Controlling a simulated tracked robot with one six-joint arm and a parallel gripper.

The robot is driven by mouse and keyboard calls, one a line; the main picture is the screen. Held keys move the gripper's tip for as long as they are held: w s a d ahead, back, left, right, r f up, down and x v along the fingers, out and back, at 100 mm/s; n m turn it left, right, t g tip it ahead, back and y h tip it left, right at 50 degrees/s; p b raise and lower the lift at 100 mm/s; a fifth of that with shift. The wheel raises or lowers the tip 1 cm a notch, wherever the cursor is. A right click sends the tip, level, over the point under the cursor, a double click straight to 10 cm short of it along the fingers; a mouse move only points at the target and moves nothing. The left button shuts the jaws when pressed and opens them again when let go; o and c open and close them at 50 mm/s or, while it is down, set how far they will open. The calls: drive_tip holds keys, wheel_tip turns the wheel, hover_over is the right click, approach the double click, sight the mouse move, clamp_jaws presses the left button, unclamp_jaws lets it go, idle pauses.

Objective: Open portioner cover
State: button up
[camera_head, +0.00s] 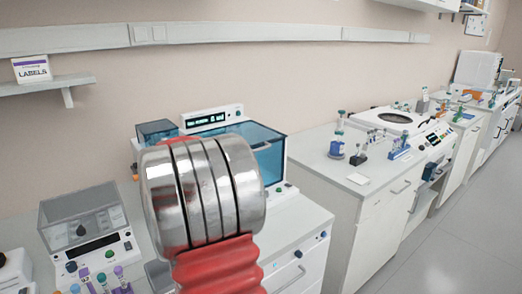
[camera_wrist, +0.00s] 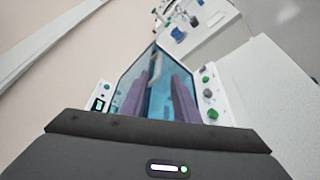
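A white machine with a blue see-through cover (camera_head: 262,143), which I take as the portioner, stands on the bench, partly hidden behind my arm in the head view. The cover looks closed. In the wrist view the blue cover (camera_wrist: 157,85) lies ahead of my gripper (camera_wrist: 159,75), with a pale handle (camera_wrist: 155,66) near its far end. The two purple fingers are apart, with the handle showing beyond and between their tips. I cannot tell whether they touch it. My gripper is hidden in the head view.
A machine with a grey see-through cover (camera_head: 82,215) stands at the left, with coloured-cap tubes (camera_head: 104,281) in front. A wall shelf (camera_head: 48,86) holds a labels box (camera_head: 32,69). Another bench (camera_head: 345,165) with small racks stands to the right. Open floor (camera_head: 440,240) lies at the right.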

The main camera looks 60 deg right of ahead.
sight(261, 149)
drive_tip(key=shift+d, duration=0.15)
drive_tip(key=x, duration=1.3)
drive_tip(key=shift+d, duration=0.25)
drive_tip(key=shift+c, duration=0.3)
drive_tip(key=shift+f, duration=0.1)
clamp_jaws()
